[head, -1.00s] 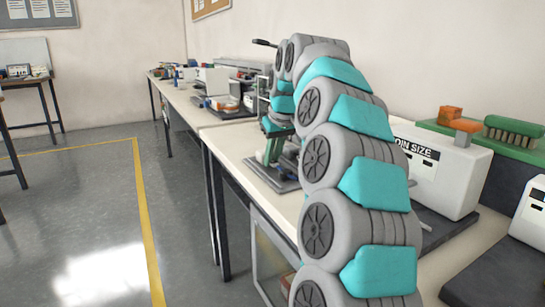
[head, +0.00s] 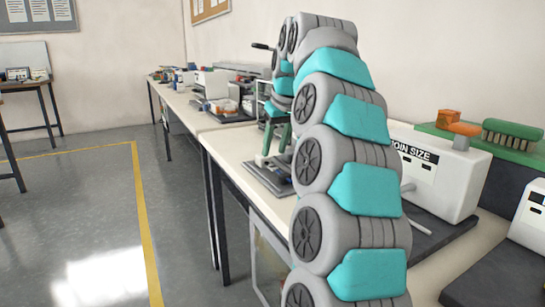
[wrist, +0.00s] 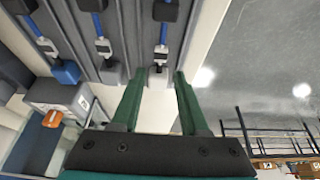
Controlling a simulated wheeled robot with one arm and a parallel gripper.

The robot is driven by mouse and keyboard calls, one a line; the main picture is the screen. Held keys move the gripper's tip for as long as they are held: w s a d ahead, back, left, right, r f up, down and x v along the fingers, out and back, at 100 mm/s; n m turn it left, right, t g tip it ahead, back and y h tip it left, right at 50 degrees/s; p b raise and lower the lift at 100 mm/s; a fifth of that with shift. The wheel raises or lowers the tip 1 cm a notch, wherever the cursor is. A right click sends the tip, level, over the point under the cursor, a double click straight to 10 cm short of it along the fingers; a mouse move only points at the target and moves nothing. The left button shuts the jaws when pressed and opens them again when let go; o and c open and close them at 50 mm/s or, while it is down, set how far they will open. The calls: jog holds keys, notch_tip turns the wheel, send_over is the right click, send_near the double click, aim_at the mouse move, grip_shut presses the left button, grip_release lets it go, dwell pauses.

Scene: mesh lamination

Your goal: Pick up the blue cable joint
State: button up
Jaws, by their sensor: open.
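In the wrist view, a blue block-shaped joint (wrist: 67,72) sits at the end of the left one of three cables on a grey fixture (wrist: 75,25). Blue cable sections also run along the fixture. The fingertips point at the fixture's edge, around the light grey end piece (wrist: 158,78) of the right cable. The blue joint is left of both fingers. In the head view, my gripper (head: 274,152) points down over the fixture (head: 268,178); the blue joint cannot be made out there.
A white machine (head: 435,175) stands on the bench right of my arm. A green brush (head: 512,134) and an orange item (head: 465,128) are behind it. More equipment (head: 225,108) stands on the far bench. The floor (head: 80,220) to the left is clear.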

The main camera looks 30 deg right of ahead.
jog(key=p+v, duration=0.2)
jog(key=v, duration=0.5)
jog(key=shift+p, duration=0.35)
jog(key=shift+r, duration=0.1)
jog(key=s+a+f+g, duration=0.2)
jog(key=s+a+f, duration=0.6)
jog(key=s+f, duration=0.2)
jog(key=s+a+f+g, duration=0.2)
jog(key=s+a+f, duration=0.7)
jog(key=s+f, duration=0.2)
jog(key=s, duration=0.2)
jog(key=shift+s+f+n+g, duration=0.15)
jog(key=shift+s+n+g, duration=0.2)
jog(key=shift+n+g, duration=0.05)
jog(key=shift+m+g, duration=0.6)
jog(key=shift+g, duration=0.2)
jog(key=s+f, duration=0.3)
jog(key=s, duration=0.1)
jog(key=s+f, duration=0.3)
jog(key=s, duration=0.2)
jog(key=s+f, duration=0.4)
jog(key=shift+s+a, duration=0.2)
jog(key=shift+a, duration=0.1)
jog(key=shift+c, duration=0.6)
jog(key=shift+s+f, duration=0.1)
jog(key=shift+c, duration=1.1)
